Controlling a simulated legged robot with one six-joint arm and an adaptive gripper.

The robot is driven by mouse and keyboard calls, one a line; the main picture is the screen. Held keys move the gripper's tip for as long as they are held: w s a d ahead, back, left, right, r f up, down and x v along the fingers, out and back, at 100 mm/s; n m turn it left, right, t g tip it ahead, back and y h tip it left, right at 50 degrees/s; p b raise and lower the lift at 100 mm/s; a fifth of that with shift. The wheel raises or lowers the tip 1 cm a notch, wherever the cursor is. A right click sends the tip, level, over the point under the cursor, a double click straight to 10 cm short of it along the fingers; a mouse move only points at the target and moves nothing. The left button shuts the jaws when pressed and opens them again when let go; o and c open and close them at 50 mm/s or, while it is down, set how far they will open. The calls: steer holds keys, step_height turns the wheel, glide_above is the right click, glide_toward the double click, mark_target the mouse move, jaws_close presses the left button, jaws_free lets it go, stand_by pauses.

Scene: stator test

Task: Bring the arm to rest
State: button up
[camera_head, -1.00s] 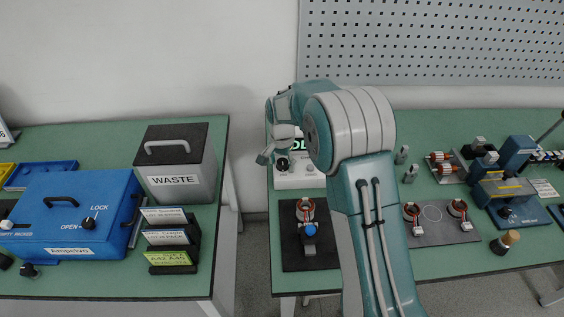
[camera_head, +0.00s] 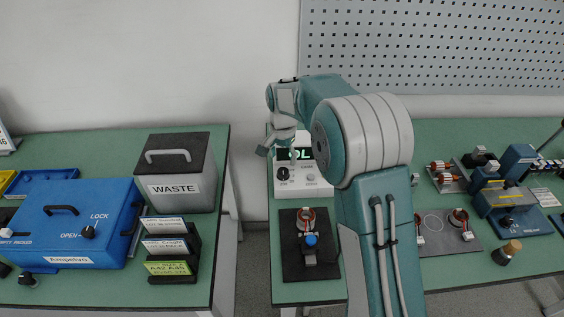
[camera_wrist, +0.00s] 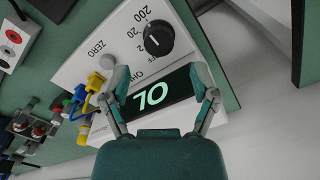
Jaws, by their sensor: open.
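My arm rises from the bottom of the head view and bends at a large grey and teal joint, then reaches left. My gripper (camera_head: 271,150) hangs at the arm's left end, in front of the meter (camera_head: 310,178) on the right bench. In the wrist view my gripper (camera_wrist: 163,82) is open, with its two fingers apart and nothing between them. The meter's black range knob (camera_wrist: 158,38) and grey zero knob (camera_wrist: 107,62) also show. The arm hides part of the bench.
The left bench holds a grey waste bin (camera_head: 177,190), a blue box (camera_head: 75,235) and a card rack (camera_head: 172,272). On the right bench are a black fixture (camera_head: 310,262), a grey plate (camera_head: 440,246) and a blue press (camera_head: 505,195). A gap separates the benches.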

steer(key=s+d+r+n+t, duration=0.1)
steer(key=s+d+r+n, duration=0.1)
steer(key=s+d+r, duration=0.4)
steer(key=s+d+r+n+t, duration=0.1)
steer(key=s+r+t, duration=0.1)
steer(key=s+r, duration=0.65)
steer(key=s+d+n+t, duration=0.1)
steer(key=s+d, duration=0.1)
steer(key=s, duration=0.7)
steer(key=s+d+r+n+t, duration=0.1)
steer(key=s+d+n, duration=0.1)
steer(key=s, duration=0.7)
steer(key=shift+s+d+r+n+t, duration=0.15)
steer(key=shift+s+d+n+t, duration=0.05)
steer(key=shift+d+n+t, duration=0.15)
